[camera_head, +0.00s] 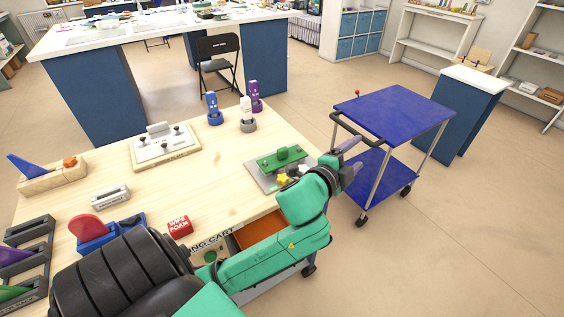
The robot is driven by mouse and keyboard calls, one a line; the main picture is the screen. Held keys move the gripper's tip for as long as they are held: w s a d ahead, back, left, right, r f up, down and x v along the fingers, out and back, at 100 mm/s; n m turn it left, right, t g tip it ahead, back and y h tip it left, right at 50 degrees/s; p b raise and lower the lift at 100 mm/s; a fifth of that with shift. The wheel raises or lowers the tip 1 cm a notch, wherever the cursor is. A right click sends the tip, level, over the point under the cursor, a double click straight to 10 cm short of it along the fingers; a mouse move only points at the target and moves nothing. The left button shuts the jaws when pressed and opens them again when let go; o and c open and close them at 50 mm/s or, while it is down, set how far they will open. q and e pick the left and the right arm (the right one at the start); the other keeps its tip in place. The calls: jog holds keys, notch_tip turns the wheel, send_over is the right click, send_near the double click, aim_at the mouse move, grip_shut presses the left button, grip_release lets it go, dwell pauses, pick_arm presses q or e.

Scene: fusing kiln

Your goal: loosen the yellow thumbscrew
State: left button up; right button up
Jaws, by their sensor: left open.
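The yellow thumbscrew (284,179) is a small star-shaped knob at the front of a grey plate (262,181), near the right edge of the wooden table. A green block (281,158) sits on the same plate behind it. My left arm reaches across the table's front. Its wrist stands just right of the thumbscrew and may cover part of the plate. My left gripper (353,160) is open, past the table's right edge, pointing away to the right and apart from the thumbscrew. My right gripper is out of view.
The wooden table (222,165) has clear room left of the plate. A white fixture (165,147), a blue figure (213,108), a white one (247,115) and a purple one (255,96) stand farther back. A blue cart (395,112) stands close behind the gripper.

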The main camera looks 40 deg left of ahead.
pick_arm(q)
jog(key=s+d+r+m+g+h, duration=0.15)
jog(key=d+r+m+h, duration=0.6)
jog(key=m, duration=0.75)
jog(key=d+r+m+g+h, duration=0.2)
jog(key=d+r+m+h, duration=0.6)
jog(key=m, duration=0.6)
jog(key=m+g+y+b, duration=0.6)
jog(key=m+g+y, duration=0.7)
jog(key=m+y, duration=0.4)
send_over(283, 179)
jog(key=shift+m+h, duration=0.4)
jog(key=shift+h, duration=0.25)
notch_tip(283, 179, down, 20)
jog(key=shift+f, duration=0.25)
notch_tip(283, 179, down, 5)
jog(key=shift+a+r, duration=0.1)
jog(key=shift+r, duration=0.1)
jog(key=shift+f, duration=0.55)
grip_shut()
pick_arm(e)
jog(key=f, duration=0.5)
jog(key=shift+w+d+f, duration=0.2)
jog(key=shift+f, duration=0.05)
